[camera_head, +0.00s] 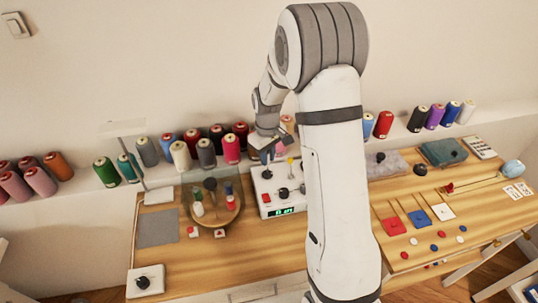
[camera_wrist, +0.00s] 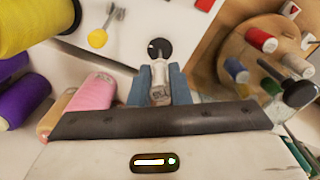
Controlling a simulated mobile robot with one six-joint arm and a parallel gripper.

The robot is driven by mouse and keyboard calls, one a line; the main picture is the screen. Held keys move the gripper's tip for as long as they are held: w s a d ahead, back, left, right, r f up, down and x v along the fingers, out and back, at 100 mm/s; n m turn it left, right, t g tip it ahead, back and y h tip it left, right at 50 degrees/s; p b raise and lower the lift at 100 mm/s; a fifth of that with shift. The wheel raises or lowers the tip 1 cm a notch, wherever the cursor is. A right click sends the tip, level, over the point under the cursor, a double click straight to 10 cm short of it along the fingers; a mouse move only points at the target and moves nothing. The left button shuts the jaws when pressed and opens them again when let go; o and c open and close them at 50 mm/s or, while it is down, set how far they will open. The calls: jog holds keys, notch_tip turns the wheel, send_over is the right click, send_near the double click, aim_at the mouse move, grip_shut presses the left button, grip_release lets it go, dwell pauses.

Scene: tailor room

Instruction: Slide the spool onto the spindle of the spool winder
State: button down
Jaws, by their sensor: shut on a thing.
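My gripper (camera_wrist: 159,76) shows blue fingers in the wrist view, shut on a small whitish spool (camera_wrist: 159,84). A round black knob or cap (camera_wrist: 158,48) shows just past the spool; I cannot tell whether they touch. The spool winder appears to be the white box (camera_head: 289,207) with a green display in the head view. It has black knobs, a yellow-topped part (camera_head: 290,161) and a red button (camera_head: 266,198). My gripper (camera_head: 266,155) is over its back left part. The spool is too small to make out there, and I cannot tell which part is the spindle.
A clear-walled round holder (camera_head: 230,213) with small spools stands left of the winder. Large thread cones (camera_head: 181,155) line the ledge behind. My arm hides the table's middle. Colored squares (camera_head: 420,218) and buttons lie at right.

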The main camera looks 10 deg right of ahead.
jog(key=shift+f+b, duration=1.05)
jog(key=shift+f, duration=0.3)
jog(key=shift+f+b, duration=0.65)
jog(key=shift+f, duration=0.2)
jog(key=c, duration=1.3)
grip_release()
notch_tip(320, 180, up, 8)
jog(key=shift+f+b, duration=0.25)
jog(key=shift+b, duration=0.15)
jog(key=shift+r, duration=0.35)
jog(key=s+r+m+t, duration=0.1)
jog(key=s+r+m, duration=0.1)
jog(key=s, duration=0.6)
jog(key=s+r+m+t, duration=0.1)
jog(key=s+r+m, duration=0.1)
jog(key=s+r, duration=0.3)
jog(key=s+r+m+t, duration=0.1)
jog(key=s+r+m, duration=0.1)
jog(key=s, duration=1.1)
jog(key=shift+d+r, duration=0.25)
jog(key=shift+r, duration=0.4)
jog(key=shift+w, duration=0.1)
